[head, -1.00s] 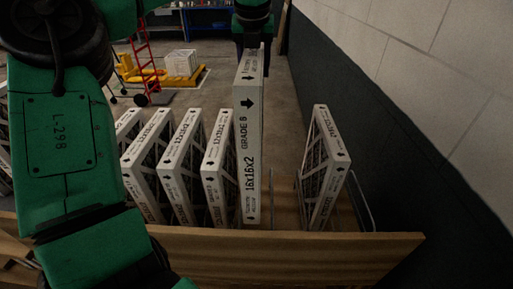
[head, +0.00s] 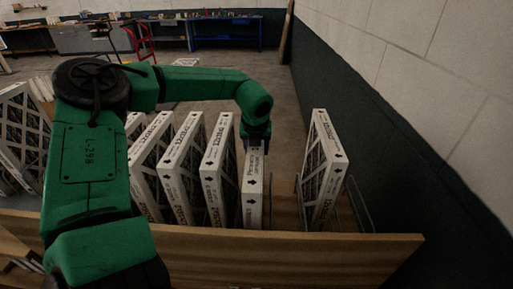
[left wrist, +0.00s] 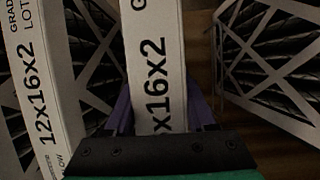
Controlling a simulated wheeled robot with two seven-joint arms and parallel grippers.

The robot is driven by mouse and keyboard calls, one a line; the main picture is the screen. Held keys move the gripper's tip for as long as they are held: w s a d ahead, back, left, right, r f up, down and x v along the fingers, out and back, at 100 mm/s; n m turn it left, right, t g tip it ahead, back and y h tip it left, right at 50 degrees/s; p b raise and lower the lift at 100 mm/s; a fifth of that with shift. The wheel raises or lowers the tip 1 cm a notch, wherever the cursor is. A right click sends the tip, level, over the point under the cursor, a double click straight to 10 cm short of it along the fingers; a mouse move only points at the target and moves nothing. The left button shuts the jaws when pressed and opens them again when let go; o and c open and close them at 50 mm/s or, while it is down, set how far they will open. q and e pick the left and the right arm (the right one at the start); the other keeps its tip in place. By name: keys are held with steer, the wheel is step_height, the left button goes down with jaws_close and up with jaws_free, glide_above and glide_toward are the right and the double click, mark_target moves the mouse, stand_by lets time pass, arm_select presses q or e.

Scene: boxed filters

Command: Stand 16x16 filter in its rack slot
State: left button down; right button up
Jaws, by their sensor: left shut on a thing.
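The white cardboard-framed 16x16 filter (head: 252,195) is upright in the rack row, with its lower end behind the front board. It stands just right of a neighbouring filter (head: 213,170). My left gripper (head: 256,142) is shut on its upper part. In the left wrist view the held filter (left wrist: 156,60) shows "x16x2" between the purple fingers. Whether its bottom rests fully on the rack is hidden. My right gripper is not in view.
The wooden rack's front board (head: 300,245) runs across the foreground. Several filters stand to the left, one marked 12x16x2 (left wrist: 42,110). Another filter (head: 325,165) stands to the right across an open gap. A wall (head: 420,110) bounds the right side.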

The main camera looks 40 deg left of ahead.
arm_select(q)
steer(key=shift+f, duration=0.15)
steer(key=shift+c, duration=1.1)
jaws_free()
steer(key=b+v, duration=0.3)
steer(key=v, duration=0.8)
steer(key=shift+r, duration=0.35)
steer(key=shift+s+r, duration=0.15)
steer(key=shift+r, duration=0.2)
